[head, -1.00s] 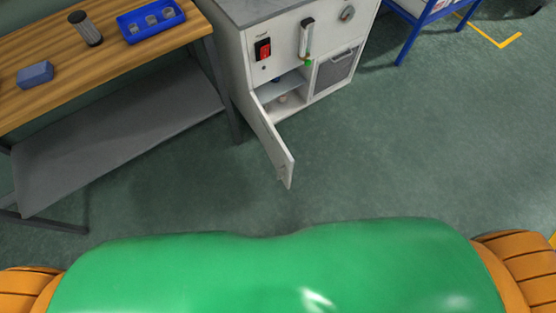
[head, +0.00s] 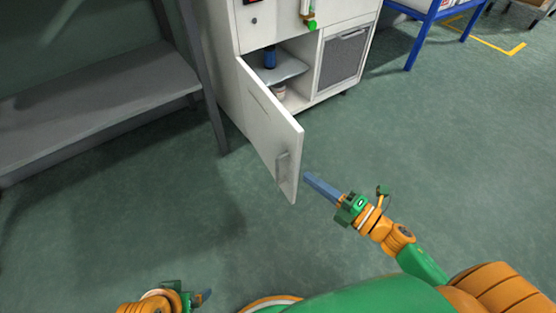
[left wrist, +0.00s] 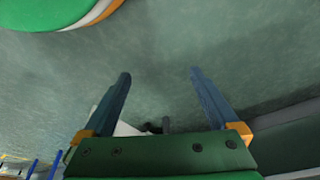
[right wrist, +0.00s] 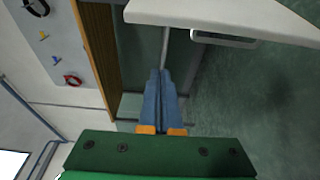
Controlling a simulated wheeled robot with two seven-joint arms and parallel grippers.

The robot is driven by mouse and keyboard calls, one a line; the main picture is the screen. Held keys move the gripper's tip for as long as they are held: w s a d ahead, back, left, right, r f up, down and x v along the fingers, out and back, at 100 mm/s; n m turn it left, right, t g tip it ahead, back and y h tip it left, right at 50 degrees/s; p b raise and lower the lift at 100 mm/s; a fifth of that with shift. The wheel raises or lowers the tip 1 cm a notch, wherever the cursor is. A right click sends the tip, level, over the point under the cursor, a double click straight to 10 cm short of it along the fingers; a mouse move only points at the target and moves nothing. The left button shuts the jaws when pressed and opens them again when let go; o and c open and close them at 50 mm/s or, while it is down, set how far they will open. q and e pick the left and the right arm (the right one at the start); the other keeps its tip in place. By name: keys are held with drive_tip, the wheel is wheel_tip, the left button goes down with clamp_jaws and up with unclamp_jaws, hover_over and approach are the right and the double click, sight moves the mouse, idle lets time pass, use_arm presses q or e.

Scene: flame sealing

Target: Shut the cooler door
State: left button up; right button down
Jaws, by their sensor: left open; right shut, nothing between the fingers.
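The cooler door (head: 268,132) is a white panel hinged at its left side, standing wide open toward me. Its handle (head: 283,167) is near the free edge. The white cooler cabinet (head: 225,60) shows an open compartment with a shelf (head: 277,70) holding a dark blue item. My right gripper (head: 308,178) is shut and empty, just right of the door's free edge, with a small apparent gap. In the right wrist view the closed fingers (right wrist: 160,84) point below the door (right wrist: 215,14). My left gripper (head: 207,295) is low at the bottom left, with open empty fingers (left wrist: 160,80) in the left wrist view.
A grey bench shelf (head: 90,95) with a metal leg (head: 203,75) stands left of the cabinet. A mesh-fronted compartment (head: 342,57) is right of the opening. A blue-framed table (head: 425,30) stands at the back right. The green floor around the door is clear.

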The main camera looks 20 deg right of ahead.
sight(298, 154)
drive_tip(key=w+b, duration=0.1)
drive_tip(key=w, duration=0.2)
drive_tip(key=w+a, duration=0.1)
drive_tip(key=w, duration=0.1)
drive_tip(key=w+b, duration=0.1)
drive_tip(key=w, duration=0.2)
drive_tip(key=shift+w+a+f+b, duration=0.1)
drive_tip(key=shift+w+a+b, duration=0.2)
drive_tip(key=shift+w+b, duration=0.05)
use_arm(q)
drive_tip(key=w+d+r+t+h, duration=0.1)
drive_tip(key=w+d+r+t, duration=0.2)
drive_tip(key=w+r+t, duration=0.4)
drive_tip(key=shift+w+r+h, duration=0.3)
drive_tip(key=shift+w+r, duration=0.45)
drive_tip(key=shift+w, duration=1)
use_arm(e)
drive_tip(key=shift+d, duration=0.2)
